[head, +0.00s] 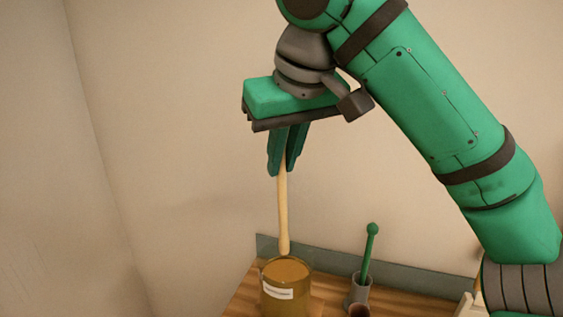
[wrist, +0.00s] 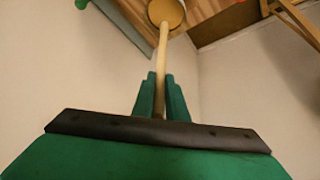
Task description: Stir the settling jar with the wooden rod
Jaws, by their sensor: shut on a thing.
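My gripper (head: 287,172) is shut on the wooden rod (head: 282,215), which hangs almost upright below the fingers. The settling jar (head: 287,293) is a glass jar with yellow-brown contents and a white label, on the wooden table at the bottom of the head view. The rod's lower end appears just above or at the jar's far rim; I cannot tell whether it is inside. In the wrist view the rod (wrist: 162,60) runs from my gripper (wrist: 160,92) toward the jar (wrist: 165,12), which is cut by the top edge.
A grey cup (head: 357,292) holding a green round-ended tool (head: 371,243) stands right of the jar. A grey-green board (head: 330,257) runs along the table's back edge. The air around the rod is clear.

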